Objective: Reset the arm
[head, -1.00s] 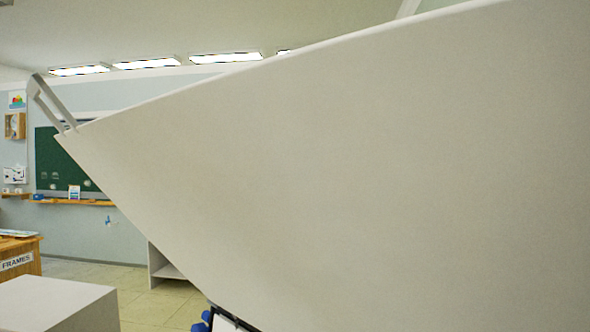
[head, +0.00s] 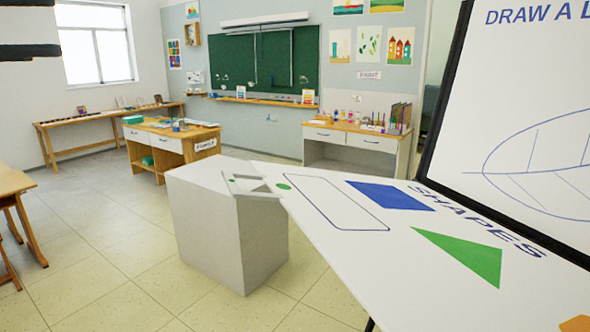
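Two dark parallel finger-like bars reach in from the left edge at the top left of the head view; they look like my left gripper (head: 57,26). They are apart, with only wall and window behind them, and nothing shows between them. My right gripper is not in view. A white panel (head: 330,240) lettered SHAPES slants across the lower right.
A dark-framed board (head: 520,120) reading "DRAW A L" stands at the right, adjoining the panel. A white block (head: 205,220) stands in the middle. Wooden desks (head: 155,130) and a cabinet (head: 345,150) are farther back. Tiled floor (head: 90,260) is open at lower left.

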